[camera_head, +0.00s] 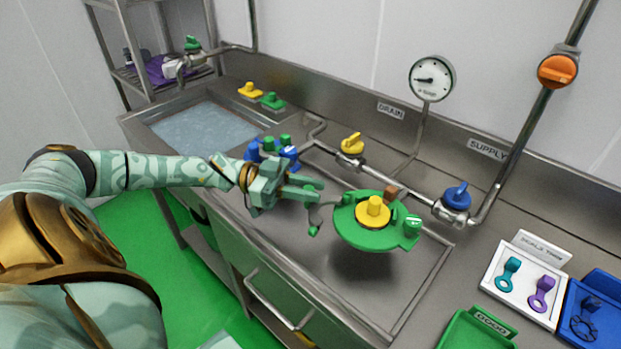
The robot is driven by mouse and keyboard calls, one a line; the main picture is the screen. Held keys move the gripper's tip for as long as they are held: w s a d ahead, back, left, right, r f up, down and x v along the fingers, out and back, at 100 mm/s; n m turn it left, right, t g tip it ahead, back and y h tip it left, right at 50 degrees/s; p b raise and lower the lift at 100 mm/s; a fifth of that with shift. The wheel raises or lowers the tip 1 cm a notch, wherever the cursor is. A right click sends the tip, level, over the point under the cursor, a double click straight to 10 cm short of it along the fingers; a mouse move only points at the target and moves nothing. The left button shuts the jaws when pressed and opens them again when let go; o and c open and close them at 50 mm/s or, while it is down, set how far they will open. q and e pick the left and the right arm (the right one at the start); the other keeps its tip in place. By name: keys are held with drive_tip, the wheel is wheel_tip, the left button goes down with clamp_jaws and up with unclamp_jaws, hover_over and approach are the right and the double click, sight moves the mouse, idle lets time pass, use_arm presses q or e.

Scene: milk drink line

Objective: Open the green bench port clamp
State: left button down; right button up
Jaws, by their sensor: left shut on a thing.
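The green round fitting (350,236) with a yellow cap (373,210) in its middle stands over the steel bench, right of centre. A green knob (412,223) sits on its right side. A grey curved arm (323,214) with a green tip (313,231) projects at its left; I take these parts to be the bench port clamp. My left gripper (318,191) reaches in from the left and is shut at this curved arm; the exact contact is too small to see. My right gripper is not in view.
Behind the clamp runs a pipe with a yellow valve (352,144) and a blue valve (456,198). Blue and green fittings (270,149) stand behind my left gripper. A water-filled sink (205,128) is at the left. A green tray (470,335) and a blue tray (610,282) are at the right.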

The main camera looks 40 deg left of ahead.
use_arm(q)
drive_tip(key=shift+f, duration=0.1)
drive_tip(key=c, duration=1.3)
unclamp_jaws()
drive_tip(key=v, duration=1.6)
drive_tip(key=shift+s+a+b, duration=0.1)
drive_tip(key=shift+a+b, duration=0.05)
drive_tip(key=shift+b, duration=0.2)
